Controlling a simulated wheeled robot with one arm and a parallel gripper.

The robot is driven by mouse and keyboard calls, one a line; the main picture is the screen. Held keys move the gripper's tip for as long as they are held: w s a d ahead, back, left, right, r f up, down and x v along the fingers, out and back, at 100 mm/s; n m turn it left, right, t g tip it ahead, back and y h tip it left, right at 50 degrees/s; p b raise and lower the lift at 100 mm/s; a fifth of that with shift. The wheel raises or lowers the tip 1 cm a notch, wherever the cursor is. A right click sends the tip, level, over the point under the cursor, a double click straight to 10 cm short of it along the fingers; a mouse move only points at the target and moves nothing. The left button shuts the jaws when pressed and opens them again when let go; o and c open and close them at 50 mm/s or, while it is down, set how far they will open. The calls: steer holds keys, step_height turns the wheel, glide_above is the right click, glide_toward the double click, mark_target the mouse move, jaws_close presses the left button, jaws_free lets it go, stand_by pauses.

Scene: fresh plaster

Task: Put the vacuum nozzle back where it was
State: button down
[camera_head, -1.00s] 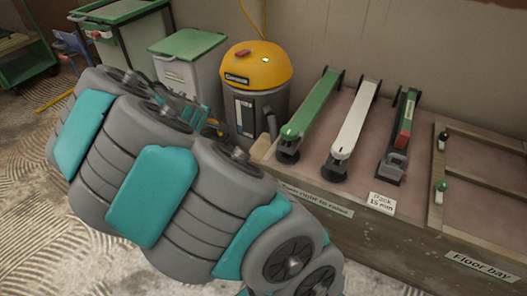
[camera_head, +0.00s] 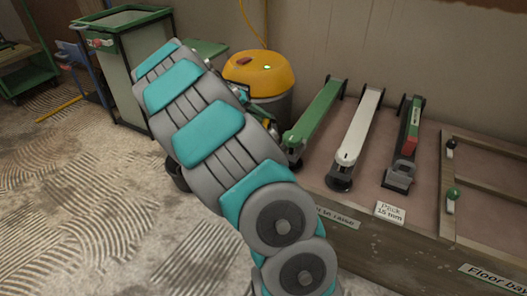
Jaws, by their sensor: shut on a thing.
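My gripper (camera_head: 264,124) shows only as small dark and teal parts past the right edge of my arm, in front of the vacuum. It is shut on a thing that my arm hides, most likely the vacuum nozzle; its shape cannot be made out.
The ridged floor at left is clear.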

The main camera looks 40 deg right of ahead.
step_height(320, 180, down, 9)
steer(key=shift+f+b, duration=0.1)
steer(key=shift+b, duration=0.3)
steer(key=shift+f, duration=0.15)
steer(key=c, duration=0.8)
jaws_free()
steer(key=shift+r, duration=0.2)
